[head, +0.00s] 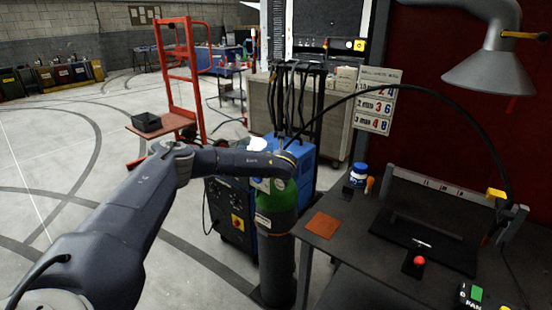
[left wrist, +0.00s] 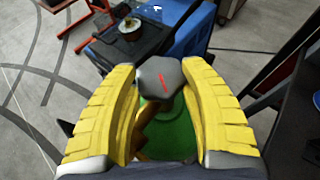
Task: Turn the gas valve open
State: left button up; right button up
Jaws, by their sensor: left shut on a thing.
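The gas cylinder (head: 277,262) stands upright beside the workbench, with a dark body and a green shoulder that also shows in the left wrist view (left wrist: 168,142). In the head view my left arm covers the knob and fingers. My right gripper is in neither view.
A blue welding machine (head: 292,155) stands close behind the cylinder. The dark workbench (head: 345,245) is at the right, with a red button (head: 419,261) and an orange plate (head: 323,225). A red hand truck (head: 180,85) stands behind my left arm.

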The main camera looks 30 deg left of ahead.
pick_arm(q)
jog(key=n+g+y, duration=0.4)
jog(key=n, duration=0.1)
jog(key=shift+w+d+r+g, duration=0.15)
jog(key=shift+w+g, duration=0.1)
jog(key=shift+g, duration=0.15)
jog(key=shift+n+g+y, duration=0.4)
jog(key=shift+n+g, duration=0.2)
jog(key=shift+n, duration=0.1)
jog(key=shift+w+n+g, duration=0.1)
jog(key=shift+n+g, duration=0.4)
jog(key=shift+a+r+y, duration=0.2)
jog(key=shift+y, duration=0.1)
jog(key=o, duration=0.9)
jog(key=shift+f, duration=0.1)
jog(key=o, duration=0.3)
jog(key=shift+f, duration=0.1)
jog(key=shift+o, duration=0.2)
jog(key=shift+d, duration=0.15)
jog(key=shift+f, duration=0.1)
